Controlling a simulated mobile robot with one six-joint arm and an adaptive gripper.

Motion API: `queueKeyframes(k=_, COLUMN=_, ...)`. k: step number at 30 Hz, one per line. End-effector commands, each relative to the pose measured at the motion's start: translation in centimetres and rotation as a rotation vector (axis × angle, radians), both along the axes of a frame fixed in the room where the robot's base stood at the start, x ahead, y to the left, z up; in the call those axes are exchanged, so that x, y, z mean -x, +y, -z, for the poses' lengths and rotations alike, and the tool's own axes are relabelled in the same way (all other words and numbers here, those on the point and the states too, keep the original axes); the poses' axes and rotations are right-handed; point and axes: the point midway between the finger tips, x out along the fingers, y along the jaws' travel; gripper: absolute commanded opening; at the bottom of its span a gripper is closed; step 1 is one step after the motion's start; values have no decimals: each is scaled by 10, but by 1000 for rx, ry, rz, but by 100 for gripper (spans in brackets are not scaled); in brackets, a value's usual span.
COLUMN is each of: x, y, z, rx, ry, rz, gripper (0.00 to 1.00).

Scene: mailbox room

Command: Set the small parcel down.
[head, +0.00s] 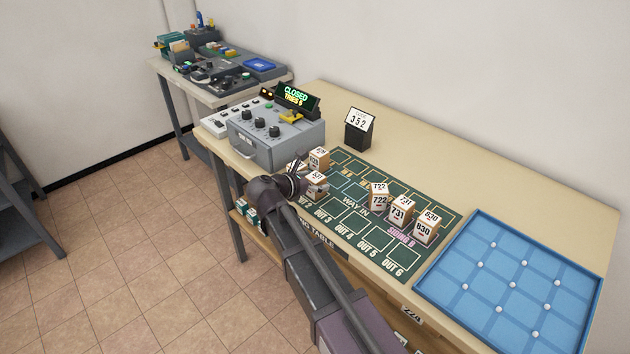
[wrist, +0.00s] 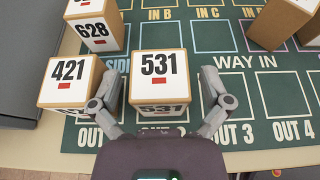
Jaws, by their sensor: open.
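A small parcel marked 531 (wrist: 160,68) stands upright on the green mat (wrist: 222,140), just behind the OUT 2 lettering. It also shows in the head view (head: 317,182), partly hidden by my gripper. My gripper (wrist: 161,88) is open around it, one finger on each side, with a narrow gap between each finger and the parcel. Parcel 421 (wrist: 68,78) stands close outside my left finger. Parcel 628 (wrist: 92,27) stands behind, toward the upper left; its top is cut off by the picture edge.
Parcels 722 (head: 379,197), 731 (head: 399,211) and 630 (head: 425,226) stand in a row on the mat's right part. A grey console (head: 275,135) is left of the mat, a 352 sign (head: 358,129) behind it. A blue tray (head: 470,277) lies right. The OUT 3 to OUT 6 squares look empty.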

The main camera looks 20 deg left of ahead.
Motion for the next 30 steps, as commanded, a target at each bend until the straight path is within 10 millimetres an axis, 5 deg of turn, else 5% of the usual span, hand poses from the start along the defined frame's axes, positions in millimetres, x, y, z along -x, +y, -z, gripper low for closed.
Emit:
queueKeyframes(k=21, x=85, y=35, z=-40, rx=-1, ry=0, rz=-2, gripper=98)
queueKeyframes(k=30, x=102, y=42, z=-46, rx=0, ry=0, rz=0, gripper=98)
